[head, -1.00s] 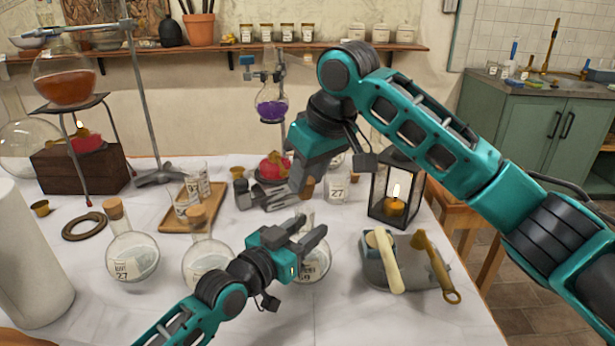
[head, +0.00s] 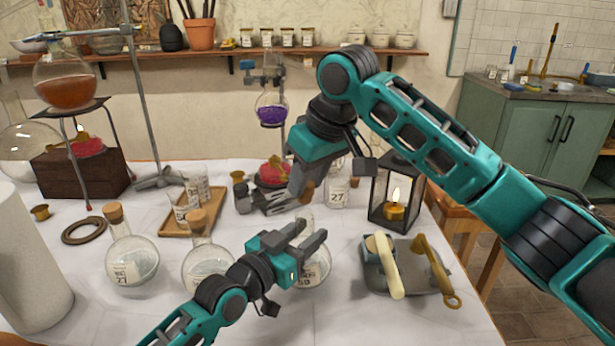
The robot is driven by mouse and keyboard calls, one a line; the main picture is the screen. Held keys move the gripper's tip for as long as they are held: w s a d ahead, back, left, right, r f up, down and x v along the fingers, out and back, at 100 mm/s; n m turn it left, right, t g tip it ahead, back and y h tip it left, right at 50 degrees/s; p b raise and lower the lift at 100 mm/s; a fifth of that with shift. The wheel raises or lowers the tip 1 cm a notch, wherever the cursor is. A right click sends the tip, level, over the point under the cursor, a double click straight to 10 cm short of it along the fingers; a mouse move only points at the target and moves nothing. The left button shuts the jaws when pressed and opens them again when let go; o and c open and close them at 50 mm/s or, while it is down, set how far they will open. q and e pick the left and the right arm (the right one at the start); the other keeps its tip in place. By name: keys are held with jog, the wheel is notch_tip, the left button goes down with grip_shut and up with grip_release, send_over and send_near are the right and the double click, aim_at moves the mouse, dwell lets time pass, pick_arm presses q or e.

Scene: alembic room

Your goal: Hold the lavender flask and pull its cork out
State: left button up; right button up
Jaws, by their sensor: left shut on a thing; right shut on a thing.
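A round clear glass flask (head: 316,274) with a paper label stands at the front middle of the table. I cannot read a lavender name on the label. My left gripper (head: 308,240) is shut on this flask around its neck, and its fingers hide part of the glass. A brown cork (head: 307,190) shows above the neck. My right gripper (head: 298,196) comes down from above and is shut on the cork, which its fingers partly cover.
Two corked flasks (head: 132,262) (head: 207,262) stand left of the held one. A wooden tray (head: 176,231) with jars lies behind them. A lantern (head: 396,190) with a lit candle stands right, behind a grey board (head: 415,275) with tools. A purple flask (head: 271,110) hangs on a stand behind.

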pick_arm(q)
jog(key=o, duration=1.1)
jog(key=shift+o, duration=0.2)
jog(key=v, duration=1.2)
pick_arm(e)
jog(key=shift+r+p, duration=2.05)
jog(key=shift+p, duration=0.95)
pick_arm(q)
notch_tip(320, 180, up, 6)
jog(key=shift+s+a+f, duration=0.1)
